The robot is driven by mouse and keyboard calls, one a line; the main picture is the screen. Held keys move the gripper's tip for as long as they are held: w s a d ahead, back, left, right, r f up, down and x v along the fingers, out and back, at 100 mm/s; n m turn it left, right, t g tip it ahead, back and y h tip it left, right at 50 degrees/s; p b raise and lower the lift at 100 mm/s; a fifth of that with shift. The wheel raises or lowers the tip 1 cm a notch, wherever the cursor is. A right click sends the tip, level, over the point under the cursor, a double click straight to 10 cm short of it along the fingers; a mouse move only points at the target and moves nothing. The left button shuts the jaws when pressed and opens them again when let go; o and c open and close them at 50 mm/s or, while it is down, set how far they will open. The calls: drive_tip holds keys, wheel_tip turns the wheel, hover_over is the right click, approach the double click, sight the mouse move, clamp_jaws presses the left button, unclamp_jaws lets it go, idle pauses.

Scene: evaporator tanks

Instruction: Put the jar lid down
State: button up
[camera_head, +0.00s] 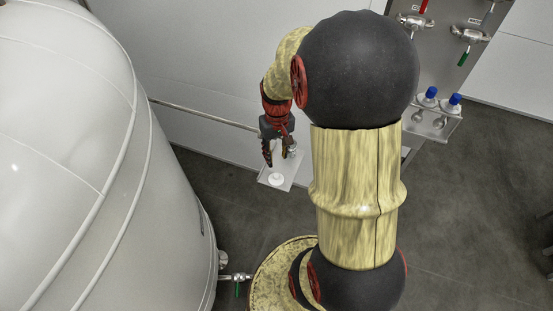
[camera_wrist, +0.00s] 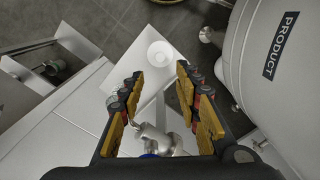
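A small white round piece, which looks like the jar lid (camera_head: 277,178), lies on a small white shelf plate (camera_head: 270,184) in the head view. In the wrist view the white round piece (camera_wrist: 160,53) lies near the edge of the pale plate (camera_wrist: 152,87), just beyond my fingertips. My gripper (camera_head: 277,160) points down above the plate. In the wrist view my gripper (camera_wrist: 160,69) is open, with a wide gap between its fingers and nothing held. Whether the round piece is a lid alone or sits on a jar, I cannot tell.
A large white tank (camera_head: 90,160) fills the left. A rail (camera_head: 205,115) runs along the wall behind my gripper. Blue-capped bottles (camera_head: 441,101) stand on a holder at right, below valves (camera_head: 468,34). A metal fitting (camera_wrist: 155,138) shows between my fingers' bases. Grey floor lies open at right.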

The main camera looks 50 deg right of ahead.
drive_tip(key=a+r+n+t, duration=0.2)
drive_tip(key=a+r, duration=0.8)
drive_tip(key=r, duration=0.2)
drive_tip(key=s+a+r+n+t, duration=0.1)
drive_tip(key=s+a+r, duration=0.2)
drive_tip(key=a, duration=0.3)
drive_tip(key=s+a+r+n+t, duration=0.1)
drive_tip(key=s+a+r+t, duration=0.1)
drive_tip(key=s+a+r, duration=0.2)
wheel_tip(320, 180, up, 2)
drive_tip(key=a, duration=0.2)
drive_tip(key=shift+s+a+r+n+t, duration=0.2)
drive_tip(key=shift+s+a+n+t, duration=0.1)
drive_tip(key=shift+a, duration=0.1)
